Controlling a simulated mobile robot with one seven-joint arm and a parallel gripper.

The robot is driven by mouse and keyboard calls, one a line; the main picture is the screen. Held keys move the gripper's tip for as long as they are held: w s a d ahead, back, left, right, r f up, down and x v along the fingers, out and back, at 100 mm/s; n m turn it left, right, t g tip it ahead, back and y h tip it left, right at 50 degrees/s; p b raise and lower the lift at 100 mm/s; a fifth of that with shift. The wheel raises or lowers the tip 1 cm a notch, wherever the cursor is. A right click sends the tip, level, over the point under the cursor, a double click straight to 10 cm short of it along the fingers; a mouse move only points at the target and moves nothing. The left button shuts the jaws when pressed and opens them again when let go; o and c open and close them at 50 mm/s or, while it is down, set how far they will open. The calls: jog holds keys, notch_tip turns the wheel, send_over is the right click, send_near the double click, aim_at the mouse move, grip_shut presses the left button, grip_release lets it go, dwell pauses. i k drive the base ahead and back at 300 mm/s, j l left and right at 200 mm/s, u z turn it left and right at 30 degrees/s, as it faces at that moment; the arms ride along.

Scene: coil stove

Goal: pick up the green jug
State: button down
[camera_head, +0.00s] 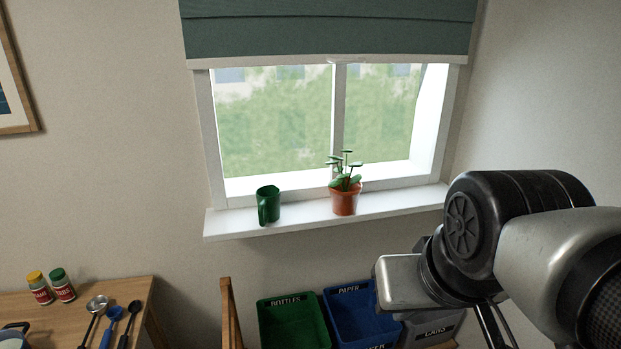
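The green jug (268,205) stands upright on the white windowsill (390,204), towards its left end. Its handle faces the front left. A potted plant stands to its right with a gap between them. My arm comes in from the right edge, well to the right of the jug and lower. The fingers of my gripper do not show in this view, so their state is hidden.
The potted plant (345,198) is in a terracotta pot. Below the sill stand a green bottles bin (292,322), a blue paper bin (352,308) and a grey cans bin (432,330). A wooden counter (80,300) at lower left holds spice jars and utensils.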

aim_at(267, 209)
jog(key=i+l+u, duration=0.1)
jog(key=u, duration=0.25)
jog(key=i+l+u, duration=0.15)
jog(key=i+u, duration=0.2)
jog(key=k+l+z, duration=0.15)
jog(key=z, duration=0.15)
jog(key=i+j+u, duration=0.1)
jog(key=u, duration=0.25)
jog(key=i+j, duration=0.05)
jog(key=j, duration=0.05)
